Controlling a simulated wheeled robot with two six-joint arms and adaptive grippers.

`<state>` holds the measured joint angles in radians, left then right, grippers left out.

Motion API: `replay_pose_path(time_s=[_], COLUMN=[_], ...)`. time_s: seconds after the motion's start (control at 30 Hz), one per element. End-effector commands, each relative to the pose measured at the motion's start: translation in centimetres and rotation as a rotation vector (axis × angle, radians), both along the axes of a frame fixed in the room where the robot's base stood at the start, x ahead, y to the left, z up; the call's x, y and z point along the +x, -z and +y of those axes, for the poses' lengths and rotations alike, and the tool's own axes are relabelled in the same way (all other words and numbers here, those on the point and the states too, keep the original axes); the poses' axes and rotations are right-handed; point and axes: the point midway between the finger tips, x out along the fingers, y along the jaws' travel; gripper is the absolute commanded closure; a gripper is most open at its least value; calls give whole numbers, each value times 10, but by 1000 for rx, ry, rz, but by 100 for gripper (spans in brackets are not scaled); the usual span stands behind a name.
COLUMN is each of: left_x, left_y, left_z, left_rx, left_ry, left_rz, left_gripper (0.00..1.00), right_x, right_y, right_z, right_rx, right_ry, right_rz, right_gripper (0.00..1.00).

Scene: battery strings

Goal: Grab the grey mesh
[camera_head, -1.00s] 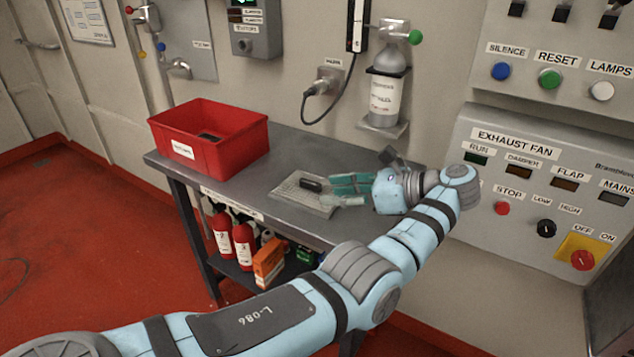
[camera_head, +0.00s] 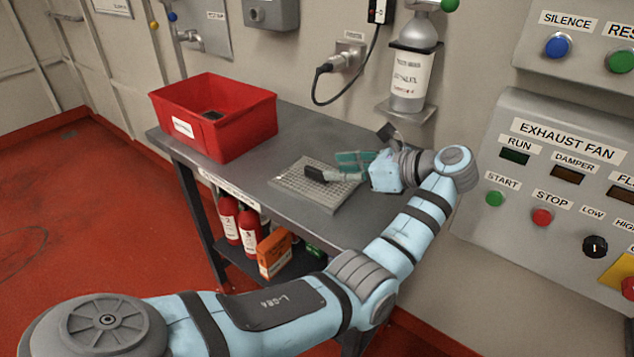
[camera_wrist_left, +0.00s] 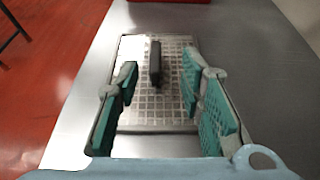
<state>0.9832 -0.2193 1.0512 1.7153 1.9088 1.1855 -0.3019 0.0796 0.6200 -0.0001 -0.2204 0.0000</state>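The grey mesh (camera_head: 308,194) is a flat rectangular panel lying on the metal table, with a dark upright block (camera_head: 314,174) on it that looks like a handle. In the left wrist view the mesh (camera_wrist_left: 178,82) lies below and ahead of my fingers, and the dark block (camera_wrist_left: 155,63) stands between the fingertip lines. My left gripper (camera_head: 343,168) has teal pads and reaches in from the right side of the table, over the mesh. It is open; in the left wrist view its fingers (camera_wrist_left: 160,70) are wide apart and empty. My right gripper is not in view.
A red bin (camera_head: 222,138) with a dark item inside stands at the table's left end. A gas cylinder (camera_head: 409,80) hangs on the wall behind the arm. Fire extinguishers (camera_head: 249,230) and an orange box (camera_head: 274,254) are on the lower shelf. A control panel (camera_head: 560,175) is at right.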

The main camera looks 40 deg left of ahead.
Motion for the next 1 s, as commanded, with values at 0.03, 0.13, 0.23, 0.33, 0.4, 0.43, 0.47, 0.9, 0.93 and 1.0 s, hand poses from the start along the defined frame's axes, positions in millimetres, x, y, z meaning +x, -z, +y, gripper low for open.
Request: replay_pose_path(time_s=[0.03, 0.13, 0.23, 0.33, 0.4, 0.43, 0.47, 0.9, 0.93, 1.0], left_x=[-2, -7, -7, -7, -7, -7, -7, -6, -6, -6], left_y=[4, 13, 18, 20, 19, 19, 19, 19, 19, 19], left_z=[8, 25, 38, 42, 41, 41, 41, 41, 41, 41], left_rx=[1, 2, 2, 1, 1, 1, 1, 2, 2, 1], left_ry=[-3, -1, 0, 2, 2, 2, 2, 1, 1, 1], left_rz=[0, 0, 0, -1, -1, -1, -1, -2, -2, -2], left_gripper=[65, 65, 65, 65, 65, 65, 67, 100, 100, 100], right_x=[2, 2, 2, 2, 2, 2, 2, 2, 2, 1], right_y=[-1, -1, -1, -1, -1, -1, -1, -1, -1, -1], right_z=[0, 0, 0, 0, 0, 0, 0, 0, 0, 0], right_rx=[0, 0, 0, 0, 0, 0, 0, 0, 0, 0], right_ry=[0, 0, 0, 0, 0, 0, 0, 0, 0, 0], right_rz=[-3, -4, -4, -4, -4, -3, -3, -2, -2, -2], right_gripper=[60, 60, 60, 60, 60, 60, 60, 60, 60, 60])
